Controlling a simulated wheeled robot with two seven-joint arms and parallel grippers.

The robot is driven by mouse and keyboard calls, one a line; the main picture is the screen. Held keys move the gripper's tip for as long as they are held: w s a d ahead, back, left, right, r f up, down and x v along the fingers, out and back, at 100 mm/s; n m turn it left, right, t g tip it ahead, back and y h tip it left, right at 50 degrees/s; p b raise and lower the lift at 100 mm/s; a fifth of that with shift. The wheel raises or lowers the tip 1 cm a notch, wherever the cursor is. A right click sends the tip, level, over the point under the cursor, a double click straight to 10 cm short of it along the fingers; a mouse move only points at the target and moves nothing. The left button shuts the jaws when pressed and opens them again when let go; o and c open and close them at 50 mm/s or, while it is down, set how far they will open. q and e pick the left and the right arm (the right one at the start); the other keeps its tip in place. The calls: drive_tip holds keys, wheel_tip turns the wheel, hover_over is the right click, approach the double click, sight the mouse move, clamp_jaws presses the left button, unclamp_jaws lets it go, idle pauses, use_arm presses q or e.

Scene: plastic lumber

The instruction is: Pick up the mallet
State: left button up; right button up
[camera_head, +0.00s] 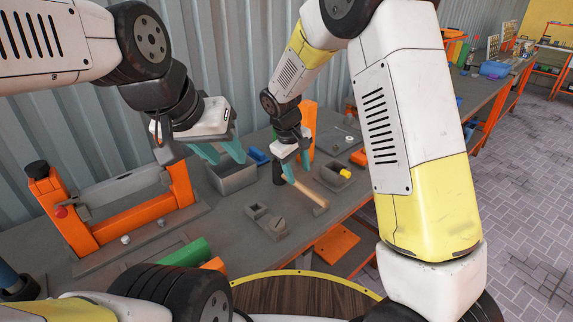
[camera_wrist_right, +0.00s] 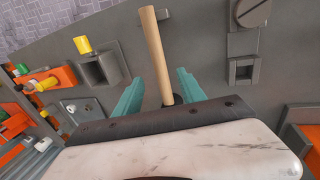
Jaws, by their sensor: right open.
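The mallet's pale wooden handle (camera_head: 308,193) lies along the grey bench, slanting toward its front edge. A dark cylindrical part (camera_head: 278,173) shows by its far end, likely the mallet head, partly hidden by my gripper. My right gripper (camera_head: 290,168) is open and points down over the handle's far part. In the right wrist view the handle (camera_wrist_right: 153,45) runs between the two teal fingers of this gripper (camera_wrist_right: 160,92), with a gap on each side. My left gripper (camera_head: 220,150) is open and empty, raised above a grey box.
A grey block with a yellow piece (camera_head: 345,173) sits right of the handle, and a grey slotted block (camera_head: 266,222) sits left of it. The open grey box (camera_head: 234,178) and an orange-framed machine (camera_head: 105,205) stand farther left. Bench around the handle is mostly clear.

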sight(301, 185)
drive_tip(key=x, duration=0.8)
drive_tip(key=shift+a, duration=0.1)
clamp_jaws()
drive_tip(key=shift+r, duration=0.1)
idle(1.1)
